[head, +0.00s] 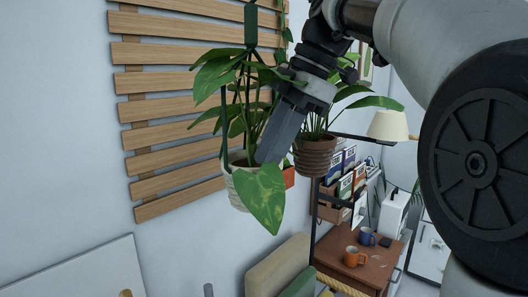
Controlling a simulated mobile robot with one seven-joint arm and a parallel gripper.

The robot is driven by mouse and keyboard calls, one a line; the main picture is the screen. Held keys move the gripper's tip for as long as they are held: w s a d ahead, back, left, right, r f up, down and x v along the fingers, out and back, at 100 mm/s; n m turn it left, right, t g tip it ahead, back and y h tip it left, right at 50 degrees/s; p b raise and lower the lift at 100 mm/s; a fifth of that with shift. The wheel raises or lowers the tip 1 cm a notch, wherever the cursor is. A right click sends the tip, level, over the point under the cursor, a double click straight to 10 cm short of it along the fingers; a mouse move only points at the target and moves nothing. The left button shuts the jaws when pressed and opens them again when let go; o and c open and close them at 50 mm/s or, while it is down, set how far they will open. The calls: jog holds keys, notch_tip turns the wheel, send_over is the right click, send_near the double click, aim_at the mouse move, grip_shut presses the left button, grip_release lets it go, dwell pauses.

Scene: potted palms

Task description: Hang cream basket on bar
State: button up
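A cream ribbed basket (237,190) holds a leafy green plant (262,197) and is seen in front of the slatted wood wall panel. A dark green hanger (250,25) rises above the plant, and its upper end leaves the picture. My gripper (270,152) points down and left in front of the plant, its tip near the basket's upper right side. The fingers are seen side-on, so I cannot tell whether they are open or touch anything. A thin dark bar (362,138) shows at right, behind a second plant; I cannot tell if it is the task's bar.
A brown ribbed pot (315,158) with a plant hangs just right of my gripper. The slatted panel (160,118) is close behind the basket. Below right are a wooden table (376,268) with mugs, a lamp (388,126) and a chair (276,268).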

jog(key=shift+f, duration=0.1)
jog(key=w+p+v, duration=0.1)
jog(key=p+v, duration=0.1)
jog(key=v, duration=0.5)
jog(key=s+d+f+m+t+h, duration=0.2)
jog(key=s+f+m, duration=0.6)
jog(key=f, duration=0.5)
jog(key=s+d+f+m+t+h, duration=0.2)
jog(key=s+d+f+m, duration=0.2)
jog(key=s+f+m, duration=0.4)
notch_tip(320, 180, down, 5)
jog(key=m, duration=0.4)
jog(key=shift+s+m+t+h, duration=0.2)
jog(key=shift+m+t+h, duration=0.1)
jog(key=shift+m+h, duration=0.1)
jog(key=shift+d+f, duration=0.1)
jog(key=shift+d, duration=0.05)
